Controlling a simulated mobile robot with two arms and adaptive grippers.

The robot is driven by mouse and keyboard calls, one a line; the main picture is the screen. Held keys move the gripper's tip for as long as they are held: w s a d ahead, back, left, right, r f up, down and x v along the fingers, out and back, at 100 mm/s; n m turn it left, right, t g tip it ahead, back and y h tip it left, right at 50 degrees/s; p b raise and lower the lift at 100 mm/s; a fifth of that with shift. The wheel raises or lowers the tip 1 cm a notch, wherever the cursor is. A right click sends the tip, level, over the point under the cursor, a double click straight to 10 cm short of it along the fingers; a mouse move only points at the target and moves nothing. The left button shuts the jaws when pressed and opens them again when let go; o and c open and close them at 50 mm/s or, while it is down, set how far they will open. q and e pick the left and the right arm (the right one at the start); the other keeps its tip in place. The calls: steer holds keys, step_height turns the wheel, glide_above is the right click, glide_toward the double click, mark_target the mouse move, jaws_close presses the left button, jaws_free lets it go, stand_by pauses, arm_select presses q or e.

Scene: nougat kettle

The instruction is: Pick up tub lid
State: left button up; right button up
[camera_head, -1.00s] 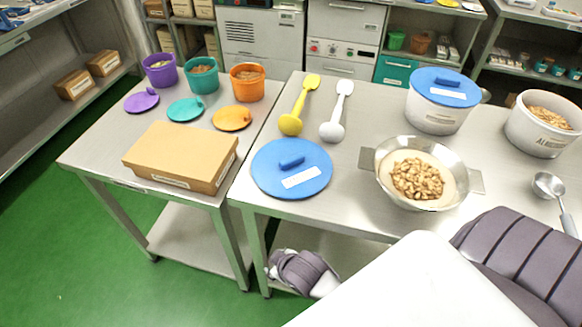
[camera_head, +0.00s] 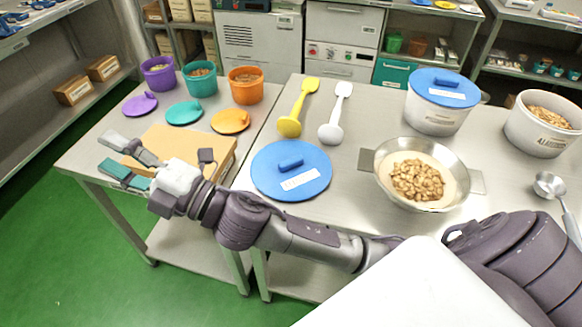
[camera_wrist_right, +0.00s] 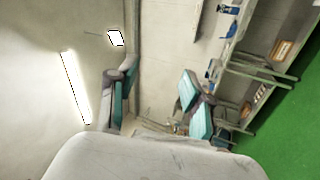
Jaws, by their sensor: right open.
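A large blue tub lid (camera_head: 291,170) with a raised handle and a white label lies flat on the steel table. Another blue lid (camera_head: 444,87) sits on a white tub at the back right. Small purple (camera_head: 140,104), teal (camera_head: 185,112) and orange (camera_head: 231,121) lids lie by their tubs on the left table. My right gripper (camera_head: 106,153) is open and empty, raised over the left end of the cardboard box, left of the large blue lid. Its spread fingers with teal pads show in the right wrist view (camera_wrist_right: 158,75). My left gripper is not in view.
The cardboard box (camera_head: 180,143) is partly hidden by my right gripper. A steel bowl of nuts (camera_head: 376,181) stands right of the large lid. A yellow spatula (camera_head: 297,107) and a white one (camera_head: 336,113) lie behind it. An open white tub (camera_head: 540,134) stands far right.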

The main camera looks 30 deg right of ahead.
steer(key=s+a+n+g+y, duration=0.65)
steer(key=a+n+g, duration=0.25)
steer(key=n+g, duration=0.6)
steer(key=n+g+h, duration=0.3)
steer(key=n+h, duration=1.1)
steer(key=h, duration=1.2)
glide_toward(296, 159)
steer(key=x, duration=0.1)
steer(key=p+x, duration=0.1)
steer(key=x, duration=0.1)
steer(key=shift+d, duration=0.3)
steer(key=p+x, duration=0.2)
steer(key=x, duration=0.3)
steer(key=shift+a+f, duration=0.1)
steer(key=shift+f, duration=0.45)
